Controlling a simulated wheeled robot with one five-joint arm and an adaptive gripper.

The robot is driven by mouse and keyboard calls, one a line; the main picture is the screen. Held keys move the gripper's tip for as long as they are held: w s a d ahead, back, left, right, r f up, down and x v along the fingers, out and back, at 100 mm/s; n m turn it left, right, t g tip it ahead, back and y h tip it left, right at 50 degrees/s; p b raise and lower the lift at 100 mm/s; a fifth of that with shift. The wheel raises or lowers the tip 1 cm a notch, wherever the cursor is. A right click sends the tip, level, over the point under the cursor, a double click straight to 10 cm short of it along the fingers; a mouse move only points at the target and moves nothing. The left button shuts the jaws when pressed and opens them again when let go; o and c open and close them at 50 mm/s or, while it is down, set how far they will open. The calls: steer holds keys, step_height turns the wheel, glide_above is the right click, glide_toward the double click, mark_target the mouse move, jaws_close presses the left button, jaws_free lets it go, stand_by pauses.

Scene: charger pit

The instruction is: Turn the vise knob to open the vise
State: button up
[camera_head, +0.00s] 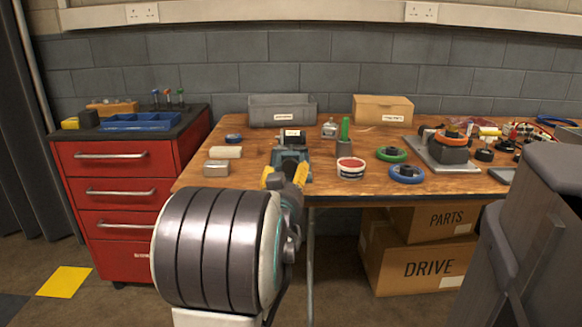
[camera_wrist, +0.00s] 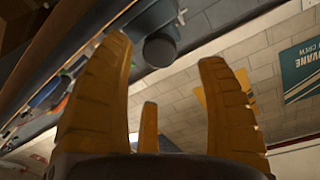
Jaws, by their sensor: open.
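The blue-grey vise (camera_head: 291,158) stands at the front edge of the wooden workbench, partly hidden behind my gripper. A dark block with a white top (camera_head: 292,137) shows at its upper part; I cannot tell whether it is clamped. My gripper (camera_head: 285,173) has yellow fingers spread apart in front of the vise. In the wrist view, a dark round knob (camera_wrist: 160,50), apparently the vise knob, shows between the open fingers, near their tips. The fingers appear not to touch it. The knob is hidden in the head view, and the jaw gap cannot be made out.
The workbench (camera_head: 248,185) also holds a metal block (camera_head: 216,168), a red-and-white tin (camera_head: 350,168), a green ring (camera_head: 391,154) and a blue ring (camera_head: 407,173). A red drawer cabinet (camera_head: 130,190) stands left. Cardboard boxes (camera_head: 420,262) sit under the bench.

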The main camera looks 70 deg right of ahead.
mark_target(290, 167)
steer(key=shift+b+x, duration=1.9)
steer(key=shift+x, duration=1.6)
steer(key=shift+c, duration=0.2)
steer(key=shift+r, duration=0.1)
steer(key=c, duration=1.2)
